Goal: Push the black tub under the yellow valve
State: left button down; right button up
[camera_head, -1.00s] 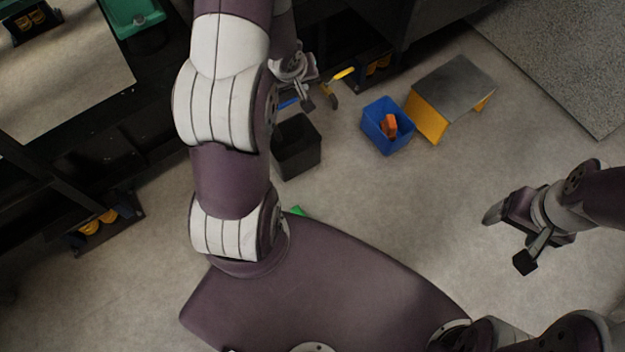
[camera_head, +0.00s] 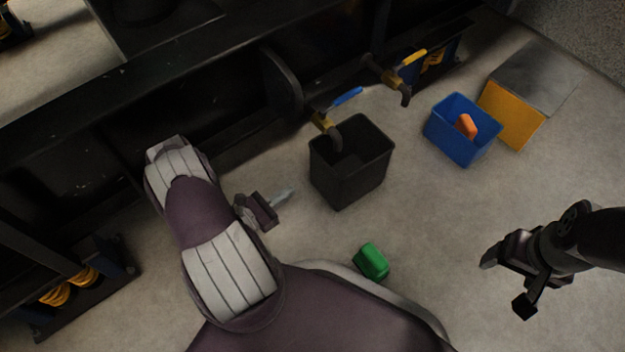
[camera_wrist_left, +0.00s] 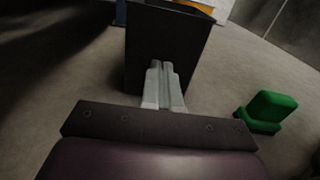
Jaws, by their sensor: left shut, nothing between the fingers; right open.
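The black tub (camera_head: 348,178) stands upright and open on the floor; the blue-handled valve (camera_head: 346,97) has its spout over the tub's back left part in the head view. The yellow valve (camera_head: 411,58) is further right along the dark frame, with its spout outside the tub. My left gripper (camera_head: 287,194) is shut and empty, low at the tub's left side, with a small gap in the head view. In the left wrist view, its fingertips (camera_wrist_left: 161,72) point at the tub's dark wall (camera_wrist_left: 190,50); contact is unclear there. My right gripper (camera_head: 506,282) is open and empty at the right.
A blue bin (camera_head: 455,145) with an orange object (camera_head: 466,126) stands right of the tub, beside a yellow-sided platform with a grey top (camera_head: 540,75). A green object (camera_head: 371,262) lies on the floor nearer my base. Floor between the tub and the blue bin is clear.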

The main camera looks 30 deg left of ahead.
aim_at(322, 170)
pick_arm(q)
jog(key=b+x, duration=0.1)
jog(key=x, duration=0.1)
jog(key=b+x, duration=0.1)
jog(key=x, duration=0.2)
jog(key=b+x, duration=0.2)
jog(key=x, duration=0.1)
jog(key=shift+d+f, duration=0.1)
jog(key=shift+f, duration=0.2)
jog(key=shift+w+d+r, duration=0.2)
jog(key=shift+w, duration=0.35)
